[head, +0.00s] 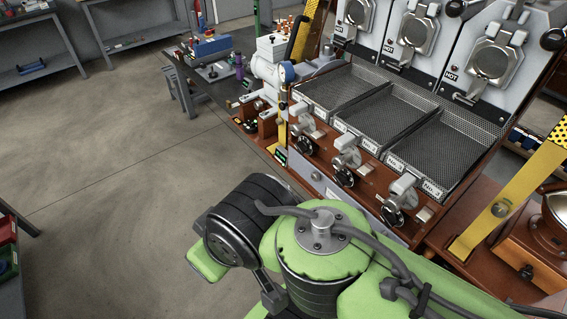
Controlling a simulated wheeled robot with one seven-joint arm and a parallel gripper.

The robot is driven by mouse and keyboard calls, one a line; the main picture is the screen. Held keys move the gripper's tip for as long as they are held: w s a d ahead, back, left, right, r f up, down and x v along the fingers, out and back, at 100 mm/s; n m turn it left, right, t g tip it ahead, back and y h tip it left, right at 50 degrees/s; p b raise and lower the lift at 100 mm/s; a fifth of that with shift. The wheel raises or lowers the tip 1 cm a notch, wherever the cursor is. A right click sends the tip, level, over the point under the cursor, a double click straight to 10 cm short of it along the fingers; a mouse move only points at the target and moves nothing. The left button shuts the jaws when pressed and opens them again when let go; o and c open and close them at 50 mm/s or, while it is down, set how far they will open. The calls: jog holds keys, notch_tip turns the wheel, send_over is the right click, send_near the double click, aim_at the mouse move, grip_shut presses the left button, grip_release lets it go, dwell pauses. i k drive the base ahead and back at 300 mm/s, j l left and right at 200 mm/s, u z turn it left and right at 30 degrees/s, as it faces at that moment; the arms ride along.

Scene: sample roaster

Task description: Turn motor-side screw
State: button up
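The sample roaster (345,190) stands at the right, with a wood-coloured base and metal valve handles along its front. A pale grey housing (266,68), perhaps the motor, is at the roaster's left end, with a blue round part (287,72) beside it. I cannot pick out the motor-side screw at this size. My green arm fills the lower middle, in front of the roaster. My gripper does not show, so its opening and contents are hidden.
Three mesh trays (388,118) lie below the hatches marked HOT. A yellow post (507,190) and a wooden grinder-like box (535,245) stand at the right. A dark workbench (222,78) with tools is behind. The floor (120,165) at left is open between shelves.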

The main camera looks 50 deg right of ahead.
aim_at(314, 176)
jog(key=z, duration=0.5)
jog(key=k+l+z, duration=0.1)
jog(key=z, duration=0.4)
jog(key=l+z, duration=0.1)
jog(key=z, duration=0.4)
jog(key=l+z, duration=0.1)
jog(key=z, duration=0.4)
